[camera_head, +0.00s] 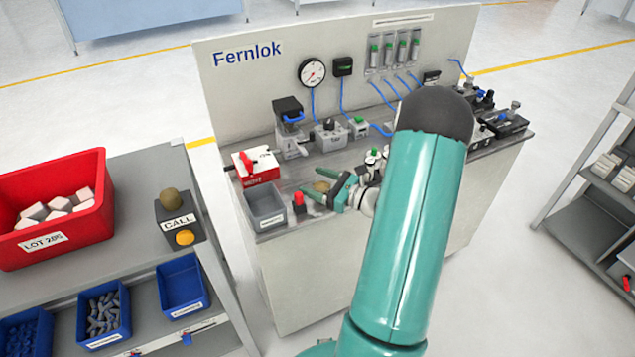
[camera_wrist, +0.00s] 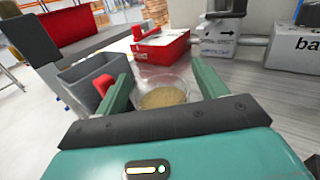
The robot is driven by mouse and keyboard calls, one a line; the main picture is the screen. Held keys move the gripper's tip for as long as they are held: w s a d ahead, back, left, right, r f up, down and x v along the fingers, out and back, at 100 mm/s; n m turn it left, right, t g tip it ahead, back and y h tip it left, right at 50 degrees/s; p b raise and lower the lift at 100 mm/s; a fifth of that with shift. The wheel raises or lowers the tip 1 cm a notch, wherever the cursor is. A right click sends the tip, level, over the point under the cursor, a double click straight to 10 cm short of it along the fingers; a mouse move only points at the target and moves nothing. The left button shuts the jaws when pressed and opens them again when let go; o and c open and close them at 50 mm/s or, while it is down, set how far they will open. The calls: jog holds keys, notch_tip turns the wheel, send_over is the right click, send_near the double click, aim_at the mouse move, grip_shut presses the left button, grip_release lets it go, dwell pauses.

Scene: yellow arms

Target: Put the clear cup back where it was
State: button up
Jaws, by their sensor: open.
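The clear cup (camera_wrist: 163,92) holds a tan, grainy-looking content and appears to stand on the grey bench top. It lies between the two teal fingers of my gripper (camera_wrist: 161,76) in the wrist view. The fingers are open, one on each side; I cannot tell whether either touches the cup. In the head view my gripper (camera_head: 327,188) is low over the front left of the bench, with the cup's tan content (camera_head: 321,186) showing between the fingers. The cup's near side is partly hidden by my gripper body in the wrist view.
A grey bin (camera_head: 265,208) and a small red object (camera_head: 298,201) stand left of the cup. A red and white box (camera_head: 256,166) is behind them. Fittings and a gauge panel (camera_head: 335,75) fill the bench's back. A side table with a red crate (camera_head: 55,210) stands left.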

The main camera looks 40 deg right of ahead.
jog(key=v, duration=1.2)
jog(key=w+a+r+n+g+y, duration=0.1)
jog(key=a+r+n+g, duration=0.3)
jog(key=a, duration=0.4)
jog(key=w+a+r+n+g+y, duration=0.1)
jog(key=a+r+n+g, duration=0.1)
jog(key=a+n+g, duration=0.35)
jog(key=w+a+r+n+g+y, duration=0.1)
jog(key=a+r+n+g+y, duration=0.2)
jog(key=a+n, duration=0.5)
jog(key=s+a+r+n+h, duration=0.4)
jog(key=a+r+n+h, duration=0.1)
jog(key=a+n, duration=0.2)
jog(key=s+a+r+n+t+h, duration=0.1)
jog(key=s+a+r+n+h, duration=0.3)
jog(key=a+r+n+h, duration=0.1)
jog(key=shift+s+a+r+n+h, duration=0.3)
jog(key=shift+a+n+h, duration=0.3)
jog(key=shift+a+n, duration=0.4)
jog(key=shift+d, duration=0.15)
